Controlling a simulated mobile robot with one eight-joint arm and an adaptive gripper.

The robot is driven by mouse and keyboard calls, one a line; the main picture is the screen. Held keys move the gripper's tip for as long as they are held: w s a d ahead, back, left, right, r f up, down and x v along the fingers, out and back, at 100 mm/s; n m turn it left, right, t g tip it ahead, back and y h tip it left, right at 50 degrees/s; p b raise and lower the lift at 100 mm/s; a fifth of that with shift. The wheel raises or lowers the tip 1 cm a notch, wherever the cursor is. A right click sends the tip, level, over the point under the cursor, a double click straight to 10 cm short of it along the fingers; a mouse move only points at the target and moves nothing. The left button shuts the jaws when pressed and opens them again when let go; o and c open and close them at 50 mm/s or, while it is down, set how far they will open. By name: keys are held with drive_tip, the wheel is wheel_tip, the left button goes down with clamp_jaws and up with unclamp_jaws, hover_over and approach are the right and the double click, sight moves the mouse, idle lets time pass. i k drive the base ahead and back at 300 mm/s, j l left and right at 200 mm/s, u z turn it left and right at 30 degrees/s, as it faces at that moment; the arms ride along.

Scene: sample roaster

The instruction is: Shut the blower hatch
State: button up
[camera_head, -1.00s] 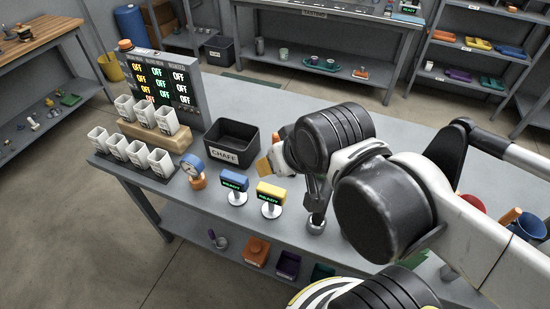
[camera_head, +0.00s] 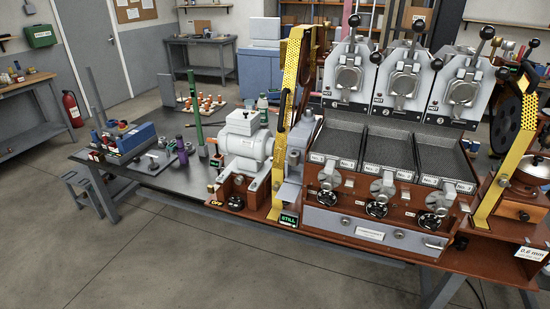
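A light grey blower-like machine (camera_head: 247,148) with a rounded body and a box-shaped top (camera_head: 243,121) stands on the bench, left of the yellow perforated guard (camera_head: 290,95). I cannot tell which part is its hatch, or whether that is open or shut. A small sign reading STILL (camera_head: 288,220) and a label reading OFF (camera_head: 216,203) are on the wooden base in front of it. My gripper and arm are not in view.
The sample roaster, with mesh trays (camera_head: 390,146) and grey upright drum units (camera_head: 404,83), fills the right of the bench. Bottles and a blue device (camera_head: 130,139) stand at the left. A grey stool (camera_head: 84,182) is beside the bench. The floor in front (camera_head: 180,265) is clear.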

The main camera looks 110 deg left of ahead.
sight(289, 194)
drive_tip(key=u, duration=3.45)
